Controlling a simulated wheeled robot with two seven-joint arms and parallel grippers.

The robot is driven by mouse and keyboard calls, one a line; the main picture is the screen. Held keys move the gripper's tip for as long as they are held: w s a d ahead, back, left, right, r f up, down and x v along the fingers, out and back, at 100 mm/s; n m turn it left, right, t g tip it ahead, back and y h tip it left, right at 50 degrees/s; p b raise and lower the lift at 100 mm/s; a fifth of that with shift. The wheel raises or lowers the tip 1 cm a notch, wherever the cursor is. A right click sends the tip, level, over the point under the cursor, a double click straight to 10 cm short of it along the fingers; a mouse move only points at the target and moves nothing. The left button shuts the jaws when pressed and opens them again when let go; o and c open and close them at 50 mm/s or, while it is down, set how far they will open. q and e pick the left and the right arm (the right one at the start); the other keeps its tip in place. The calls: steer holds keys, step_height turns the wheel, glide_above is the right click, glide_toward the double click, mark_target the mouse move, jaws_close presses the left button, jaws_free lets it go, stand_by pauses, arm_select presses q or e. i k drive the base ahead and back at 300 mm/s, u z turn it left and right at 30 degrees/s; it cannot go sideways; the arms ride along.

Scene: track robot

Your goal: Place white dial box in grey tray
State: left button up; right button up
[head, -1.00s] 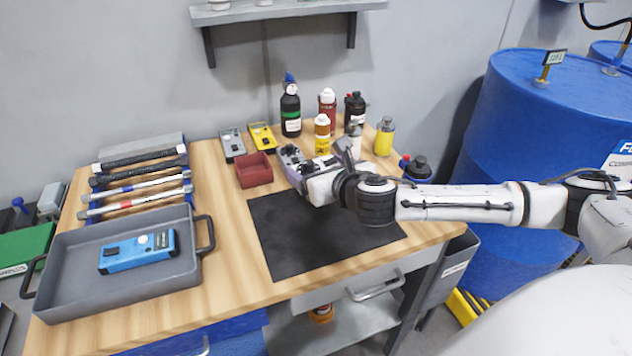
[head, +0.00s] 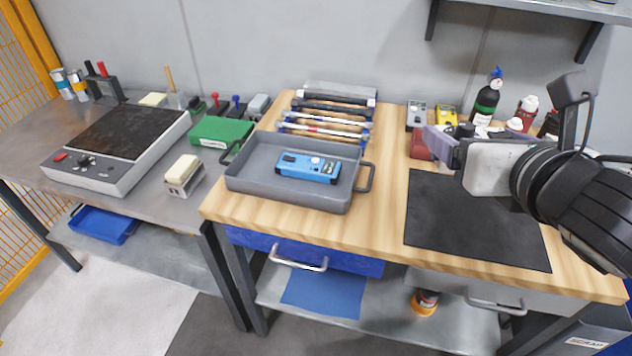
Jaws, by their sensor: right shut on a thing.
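My right gripper (head: 448,143) is above the back edge of the black mat, near the dark red bin. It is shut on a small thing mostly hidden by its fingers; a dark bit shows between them. It appears to be the white dial box, but its face cannot be made out. The grey tray (head: 245,190) lies on the wooden bench to the left, with a handle at each end. A blue dial box (head: 308,167) lies in it, with bare floor around it. My left gripper is not in view.
A grey meter (head: 416,114) and a yellow meter (head: 446,117) stand behind the dark red bin (head: 419,146). Bottles, including a black one (head: 486,103), stand at the back right. Several tools lie behind the tray. The black mat (head: 470,222) is clear.

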mark_target(263, 164)
steer(key=u, duration=0.05)
steer(key=k, duration=0.25)
steer(key=z, duration=1)
steer(key=i, duration=0.75)
steer(key=u, duration=2)
steer(key=i, duration=0.5)
